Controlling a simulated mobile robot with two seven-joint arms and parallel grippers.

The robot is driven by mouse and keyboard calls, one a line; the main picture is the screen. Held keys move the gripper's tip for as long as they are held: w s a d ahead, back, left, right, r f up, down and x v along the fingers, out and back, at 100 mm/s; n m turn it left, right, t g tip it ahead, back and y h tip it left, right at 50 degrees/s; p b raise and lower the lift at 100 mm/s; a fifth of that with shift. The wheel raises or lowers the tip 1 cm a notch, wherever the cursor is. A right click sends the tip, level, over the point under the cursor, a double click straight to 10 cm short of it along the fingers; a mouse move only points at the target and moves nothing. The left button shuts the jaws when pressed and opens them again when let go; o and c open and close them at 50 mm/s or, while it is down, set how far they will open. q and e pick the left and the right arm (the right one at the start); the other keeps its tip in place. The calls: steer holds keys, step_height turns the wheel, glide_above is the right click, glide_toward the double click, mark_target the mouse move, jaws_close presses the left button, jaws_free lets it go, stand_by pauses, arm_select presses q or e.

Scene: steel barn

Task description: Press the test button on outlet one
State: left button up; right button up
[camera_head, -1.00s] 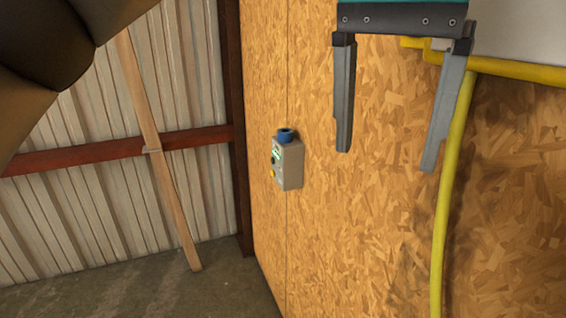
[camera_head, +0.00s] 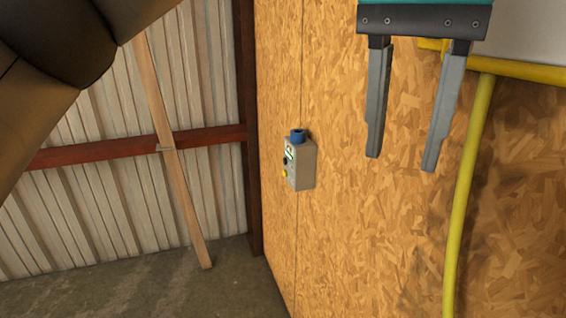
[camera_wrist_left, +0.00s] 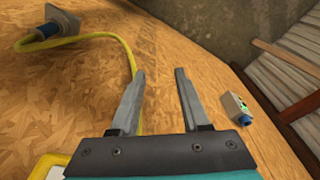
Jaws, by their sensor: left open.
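A small grey box (camera_head: 301,166) is mounted on the chipboard wall. It has a blue fitting on top and a green-lit label, a dark button and a yellow button on its left-facing side. It also shows in the left wrist view (camera_wrist_left: 237,107), at the right. I cannot read any number on it. My left gripper (camera_head: 402,162) is open and empty, pointing down in front of the wall, to the right of the box and apart from it. In the wrist view its fingers (camera_wrist_left: 160,75) have only wall between them. My right gripper is not in view.
A yellow cable (camera_head: 464,190) hangs at the right, close to my gripper. A wooden plank (camera_head: 172,160) leans against the corrugated wall (camera_head: 95,210). Bare wall separates box and gripper.

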arm_select(q)
jaws_close()
stand_by(1.2)
